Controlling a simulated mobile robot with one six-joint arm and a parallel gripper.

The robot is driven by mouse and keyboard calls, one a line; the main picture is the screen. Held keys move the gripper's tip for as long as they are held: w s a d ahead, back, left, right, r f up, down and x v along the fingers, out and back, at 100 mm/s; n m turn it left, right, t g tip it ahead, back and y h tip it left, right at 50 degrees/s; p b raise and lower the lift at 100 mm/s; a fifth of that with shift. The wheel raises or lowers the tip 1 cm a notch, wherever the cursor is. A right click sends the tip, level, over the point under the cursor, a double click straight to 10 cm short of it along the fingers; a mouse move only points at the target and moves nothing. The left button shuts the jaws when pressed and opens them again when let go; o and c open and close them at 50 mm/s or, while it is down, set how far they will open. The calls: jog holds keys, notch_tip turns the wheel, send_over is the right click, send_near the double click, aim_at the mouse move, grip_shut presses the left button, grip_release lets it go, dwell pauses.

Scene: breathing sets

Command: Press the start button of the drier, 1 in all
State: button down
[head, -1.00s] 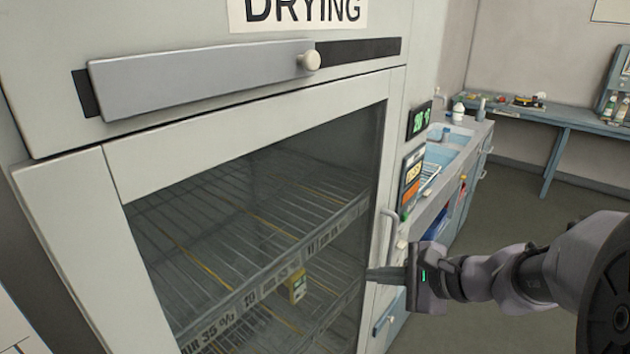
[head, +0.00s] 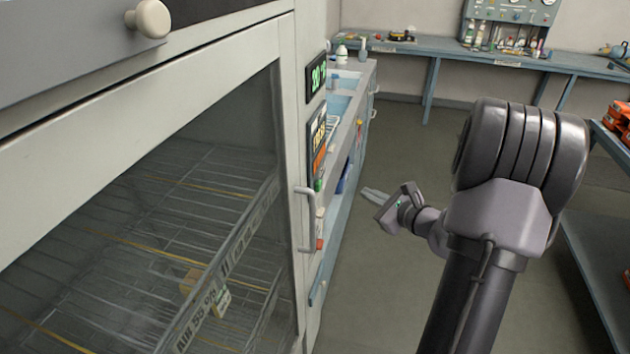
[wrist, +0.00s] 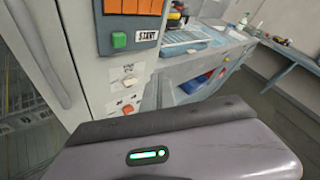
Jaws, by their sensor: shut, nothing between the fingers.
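The drier (head: 150,100) is a pale cabinet with a dark glass door, filling the left of the head view. Its control panel (head: 318,140) is on the right edge of its front. In the wrist view the green start button (wrist: 119,39) sits left of a START label (wrist: 147,35). The button also shows small in the head view (head: 318,184). My gripper (head: 366,192) is shut and empty, in the air to the right of the panel and apart from it. In the wrist view the gripper (wrist: 150,118) fills the bottom, below the button.
A door handle (head: 307,220) sticks out just left of and below the button. A white switch (wrist: 128,83) and a red button (wrist: 127,109) are below it. A counter with a sink (head: 345,95) stands beyond the drier. Open floor (head: 400,150) lies to the right.

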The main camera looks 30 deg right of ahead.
aim_at(318, 186)
jog(key=w+a, duration=0.6)
jog(key=shift+w, duration=0.25)
dwell(0.3)
dwell(1.9)
jog(key=shift+w+a+b, duration=0.2)
jog(key=shift+w+b, duration=0.1)
jog(key=shift+b, duration=0.05)
jog(key=shift+w+a, duration=0.35)
jog(key=shift+w, duration=0.05)
dwell(0.9)
jog(key=shift+s+d+b, duration=0.3)
jog(key=shift+s+d, duration=0.3)
jog(key=shift+s, duration=0.1)
